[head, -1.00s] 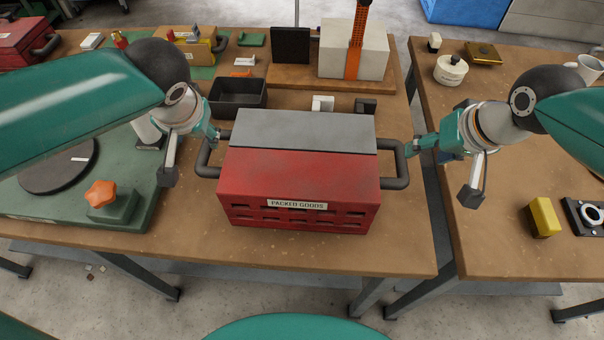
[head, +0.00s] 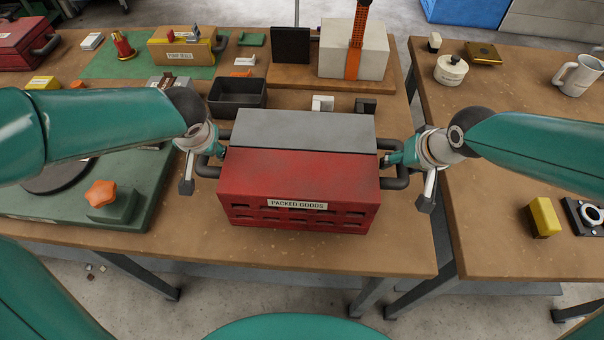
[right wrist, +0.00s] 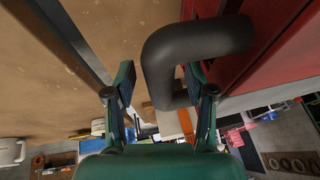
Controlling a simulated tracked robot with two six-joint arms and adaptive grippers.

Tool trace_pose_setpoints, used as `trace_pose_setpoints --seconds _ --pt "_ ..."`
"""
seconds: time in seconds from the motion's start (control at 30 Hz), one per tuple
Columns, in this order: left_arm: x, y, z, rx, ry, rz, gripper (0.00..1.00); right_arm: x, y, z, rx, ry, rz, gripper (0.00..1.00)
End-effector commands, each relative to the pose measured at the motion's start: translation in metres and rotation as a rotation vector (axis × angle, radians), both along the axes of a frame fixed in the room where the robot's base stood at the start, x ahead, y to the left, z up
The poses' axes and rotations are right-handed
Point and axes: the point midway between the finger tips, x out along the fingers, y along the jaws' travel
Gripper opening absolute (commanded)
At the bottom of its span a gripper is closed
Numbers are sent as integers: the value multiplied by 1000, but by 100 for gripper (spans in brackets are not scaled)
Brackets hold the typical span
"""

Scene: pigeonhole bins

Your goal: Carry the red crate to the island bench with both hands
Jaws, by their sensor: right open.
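The red crate (head: 297,185), with a grey top and a "PACKED GOODS" label, sits level on the wooden bench (head: 300,258). It has a black handle at each end. My right gripper (head: 389,160) is at the right handle (head: 398,183). In the right wrist view its open fingers (right wrist: 160,82) stand on both sides of the black handle bar (right wrist: 163,65). My left gripper (head: 220,152) is at the left handle (head: 207,170); its fingers are mostly hidden, so I cannot tell open from shut. I cannot tell which bench is the island bench.
A second bench (head: 500,240) stands at the right, past a narrow gap, with a yellow block (head: 544,217) and a mug (head: 578,76). A black tray (head: 238,95) and white box (head: 353,52) lie behind the crate. A green plate with an orange knob (head: 101,194) is left.

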Motion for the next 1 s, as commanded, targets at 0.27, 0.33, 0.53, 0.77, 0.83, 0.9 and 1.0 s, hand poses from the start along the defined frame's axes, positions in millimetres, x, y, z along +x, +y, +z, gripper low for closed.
trace_pose_setpoints --seconds 0.27,0.33,0.53,0.77,0.83,0.9,1.0 --pt "0 0 0 0 0 0 18 0 0 0 0 0 0 18" --pt "0 0 0 0 0 0 6 0 0 0 0 0 0 6" --pt "0 0 0 0 0 1 0 0 0 0 0 0 1 0" --pt "0 0 0 0 0 1 0 0 0 0 0 1 1 0" --pt "0 0 2 0 -3 0 0 1 1 2 1 -3 1 0" --pt "0 1 2 -1 -3 1 0 1 1 3 1 -3 1 0" --pt "0 1 5 -1 -3 1 0 1 1 5 1 -3 1 0"
